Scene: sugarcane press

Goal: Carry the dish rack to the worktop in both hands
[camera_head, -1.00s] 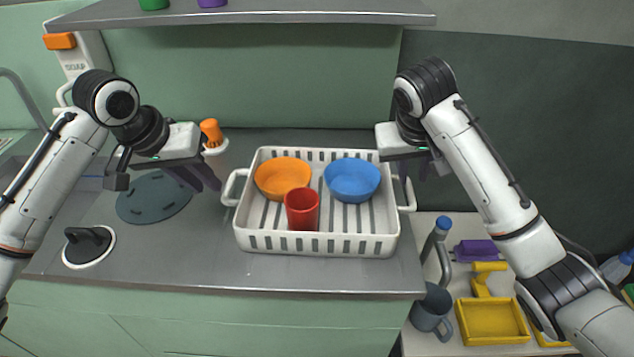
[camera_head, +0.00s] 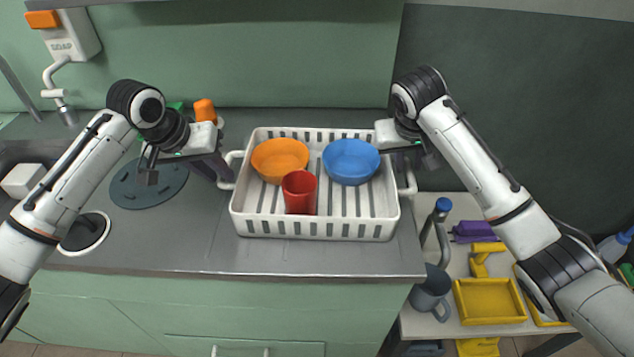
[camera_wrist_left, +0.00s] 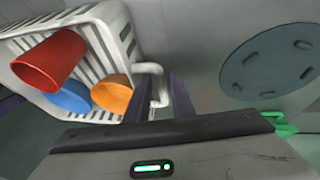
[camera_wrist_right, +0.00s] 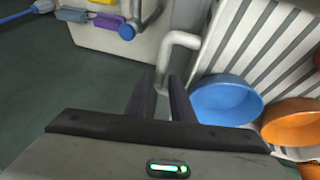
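The white dish rack (camera_head: 315,229) sits on the grey counter. It holds an orange bowl (camera_head: 280,160), a blue bowl (camera_head: 350,161) and a red cup (camera_head: 299,192). My left gripper (camera_head: 222,172) is at the rack's left handle (camera_head: 232,158); in the left wrist view its fingers (camera_wrist_left: 160,95) stand apart on either side of the handle bar (camera_wrist_left: 157,70). My right gripper (camera_head: 416,165) is at the right handle (camera_head: 409,182); in the right wrist view its fingers (camera_wrist_right: 162,95) stand apart with the handle (camera_wrist_right: 166,58) between their tips. Firm contact does not show.
A dark round mat (camera_head: 148,184) lies left of the rack. A soap dispenser (camera_head: 70,35) hangs at left.

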